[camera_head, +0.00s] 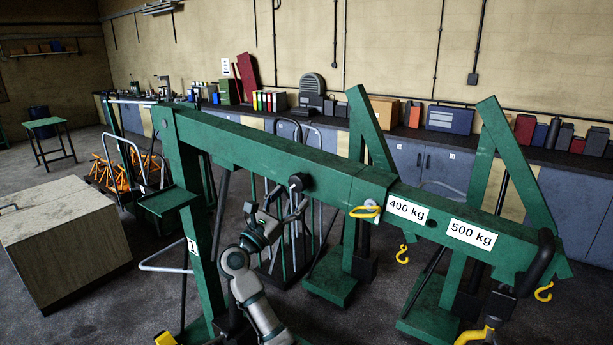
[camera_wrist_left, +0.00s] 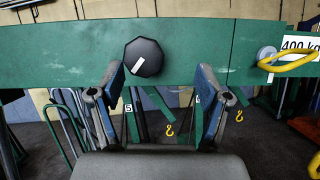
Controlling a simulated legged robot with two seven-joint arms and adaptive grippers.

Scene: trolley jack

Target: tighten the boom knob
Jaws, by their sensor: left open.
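The boom knob (camera_head: 295,182) is a black, round, faceted knob on the side of the green boom (camera_head: 255,150). It also shows in the left wrist view (camera_wrist_left: 143,57), with a white mark at its lower edge. My left gripper (camera_head: 278,208) is open and empty, just below and in front of the knob. In the left wrist view its two fingers (camera_wrist_left: 161,78) point up toward the boom, spread apart. The knob lies slightly left of the middle between them and a little beyond the tips. No contact is visible. My right gripper is not in view.
A yellow ring handle (camera_head: 366,211) sits on the boom right of the knob, beside the 400 kg label (camera_head: 407,210). Other green jacks (camera_head: 370,135) with yellow hooks stand behind. A large box (camera_head: 62,240) stands at the left.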

